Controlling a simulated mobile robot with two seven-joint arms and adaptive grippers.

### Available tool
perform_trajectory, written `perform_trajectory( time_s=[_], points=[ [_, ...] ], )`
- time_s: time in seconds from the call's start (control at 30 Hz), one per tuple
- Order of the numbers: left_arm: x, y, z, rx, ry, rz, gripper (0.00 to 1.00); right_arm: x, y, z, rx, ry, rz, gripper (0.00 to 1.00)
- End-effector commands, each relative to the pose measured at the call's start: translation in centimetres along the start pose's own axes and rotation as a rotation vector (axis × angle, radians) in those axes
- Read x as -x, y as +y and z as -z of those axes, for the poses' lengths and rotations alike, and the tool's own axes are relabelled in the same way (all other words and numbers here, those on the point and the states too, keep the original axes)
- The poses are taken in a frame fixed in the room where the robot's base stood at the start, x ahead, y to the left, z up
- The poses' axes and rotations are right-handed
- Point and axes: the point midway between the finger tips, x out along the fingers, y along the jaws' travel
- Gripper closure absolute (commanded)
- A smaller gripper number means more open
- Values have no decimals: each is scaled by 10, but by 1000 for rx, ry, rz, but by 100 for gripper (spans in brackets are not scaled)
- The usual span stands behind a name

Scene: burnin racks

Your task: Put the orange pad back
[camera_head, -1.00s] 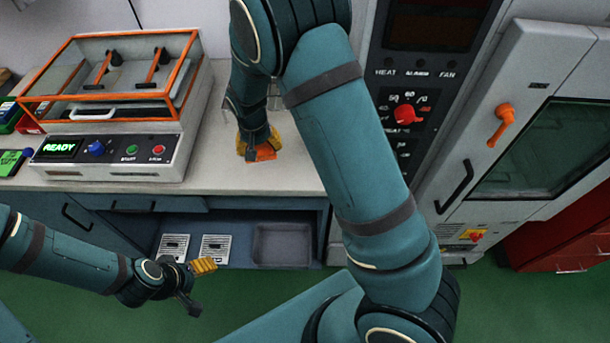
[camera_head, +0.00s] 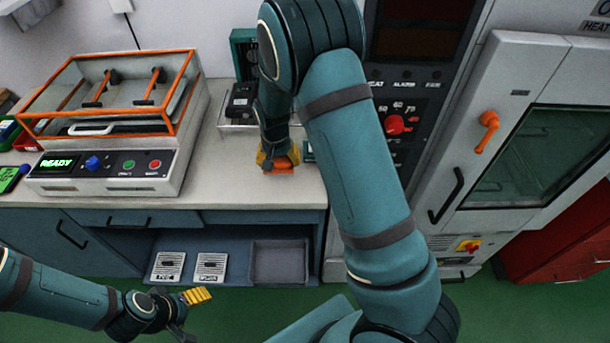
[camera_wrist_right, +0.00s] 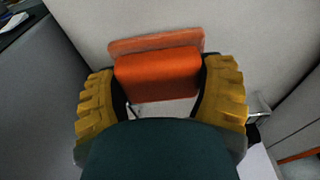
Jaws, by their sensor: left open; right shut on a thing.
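The orange pad (camera_head: 281,167) is at my right gripper, low over the light counter near its front edge. In the right wrist view the pad (camera_wrist_right: 158,72) is an orange block with a flatter, paler orange slab along its far side. My right gripper (camera_wrist_right: 160,98) has its yellow ribbed fingers on both sides of the block and is shut on it. I cannot tell whether the pad touches the counter. My left gripper (camera_head: 191,314) is open and empty, low at the left in front of the cabinets.
A machine (camera_head: 98,180) with an orange-framed clear lid and a READY display stands at the left. A black device (camera_head: 239,103) sits behind my right gripper. An oven with a red knob (camera_head: 394,125) stands at the right. A grey tray (camera_head: 279,264) lies on the shelf below.

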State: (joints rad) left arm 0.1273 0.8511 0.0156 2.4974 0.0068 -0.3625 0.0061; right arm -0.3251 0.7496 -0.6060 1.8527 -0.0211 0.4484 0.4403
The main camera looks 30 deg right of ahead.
Motion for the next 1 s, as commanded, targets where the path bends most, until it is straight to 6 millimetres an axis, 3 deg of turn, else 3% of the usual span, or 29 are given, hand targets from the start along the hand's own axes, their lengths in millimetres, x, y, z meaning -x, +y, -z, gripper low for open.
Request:
perform_trajectory(
  time_s=[0.1, 0.3, 0.43, 0.67, 0.9, 1.0],
  points=[
    [-2, -1, -1, 0, -2, 0, 32, 0, 30, 0, -4, 1, 0, 61],
    [-4, -2, -2, -1, -4, 0, 32, 0, 70, 0, -3, 1, 0, 61],
    [-8, -3, -4, -2, -8, -1, 32, -21, 70, -4, 2, -1, -1, 61],
    [-10, -4, -5, -3, -10, -1, 32, -35, 70, -5, 1, 1, -1, 61],
    [-17, -6, -8, -5, -16, -2, 32, -67, 70, -10, 1, -2, -1, 61],
    [-18, -7, -9, -5, -18, -2, 32, -71, 73, -10, 1, 1, -1, 61]
  ],
)
